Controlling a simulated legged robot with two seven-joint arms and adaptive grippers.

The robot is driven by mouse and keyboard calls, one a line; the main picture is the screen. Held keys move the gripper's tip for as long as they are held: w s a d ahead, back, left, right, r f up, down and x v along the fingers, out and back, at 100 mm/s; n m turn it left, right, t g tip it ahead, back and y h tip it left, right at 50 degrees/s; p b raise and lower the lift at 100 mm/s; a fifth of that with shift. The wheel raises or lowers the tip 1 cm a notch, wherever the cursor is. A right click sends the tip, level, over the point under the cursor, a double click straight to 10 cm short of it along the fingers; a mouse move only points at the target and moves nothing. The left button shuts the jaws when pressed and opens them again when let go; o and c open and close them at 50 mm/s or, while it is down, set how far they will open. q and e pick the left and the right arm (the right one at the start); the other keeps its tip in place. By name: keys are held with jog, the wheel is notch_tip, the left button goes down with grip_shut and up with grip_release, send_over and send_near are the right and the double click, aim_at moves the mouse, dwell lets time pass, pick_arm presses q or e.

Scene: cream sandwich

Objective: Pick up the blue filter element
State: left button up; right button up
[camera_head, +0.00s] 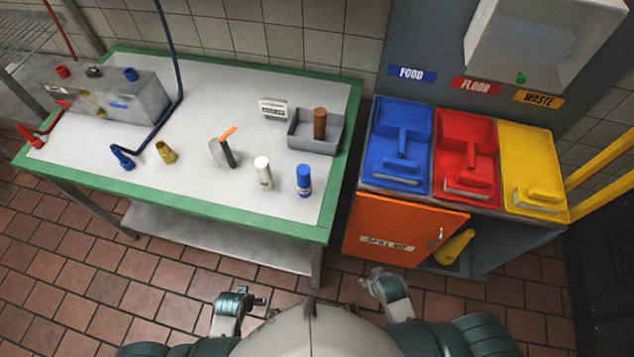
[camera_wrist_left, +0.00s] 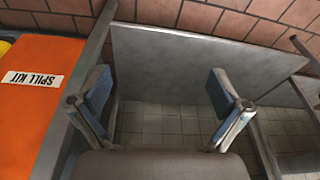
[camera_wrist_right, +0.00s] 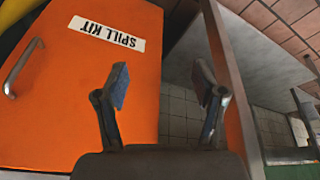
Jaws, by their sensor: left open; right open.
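The blue filter element (camera_head: 304,180) is a small upright cylinder with a white band. It stands on the table (camera_head: 200,190) near its front right corner. A white cylinder (camera_head: 263,172) stands to its left. My left gripper (camera_head: 258,300) is open and empty, in front of the table and below its top. My right gripper (camera_head: 371,279) is open and empty, in front of the orange cabinet door. In the left wrist view the open fingers (camera_wrist_left: 158,92) face the lower shelf. In the right wrist view the fingers (camera_wrist_right: 163,85) are apart with nothing between them.
A grey tray (camera_head: 312,145) with a brown cylinder (camera_head: 319,123) lies behind the filter. A black tool with an orange part (camera_head: 227,150) and a brass fitting (camera_head: 166,152) stand left. The orange door (camera_head: 400,232) labelled SPILL KIT is right of the table.

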jog(key=w+r+t+b, duration=0.1)
jog(key=w+r+t, duration=0.2)
jog(key=r, duration=0.5)
jog(key=n+t+y, duration=0.3)
jog(key=t+y, duration=0.5)
jog(key=t, duration=0.2)
send_near(307, 178)
jog(key=x, duration=0.6)
jog(key=shift+w+a+p, duration=0.25)
jog(key=shift+a+p, duration=0.05)
jog(key=shift+a, duration=0.1)
jog(key=x, duration=0.5)
jog(key=shift+w+d, duration=0.25)
jog(key=shift+w, duration=0.05)
pick_arm(q)
jog(key=s+a+f, duration=0.1)
jog(key=s+f, duration=0.6)
jog(key=f, duration=0.5)
jog(key=s+f+g, duration=0.1)
jog(key=s+f, duration=0.5)
jog(key=f, duration=0.7)
jog(key=shift+s+a+g, duration=0.3)
jog(key=shift+s+a, duration=0.05)
jog(key=shift+s, duration=0.05)
pick_arm(e)
jog(key=shift+a, duration=0.15)
